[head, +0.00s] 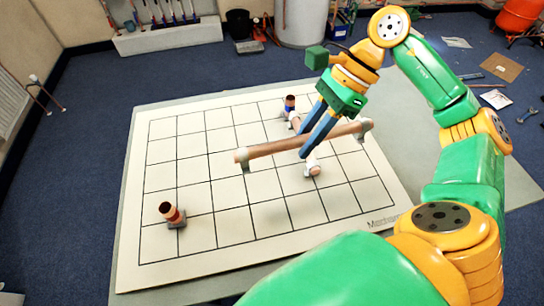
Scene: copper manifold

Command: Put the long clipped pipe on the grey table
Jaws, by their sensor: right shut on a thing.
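My left gripper is not in view.
A short copper piece (170,212) stands on the board at the lower left. A blue-banded copper piece (290,103) stands behind the pipe. A pale fitting with a copper end (314,169) is under the pipe. The board's left half is mostly clear.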

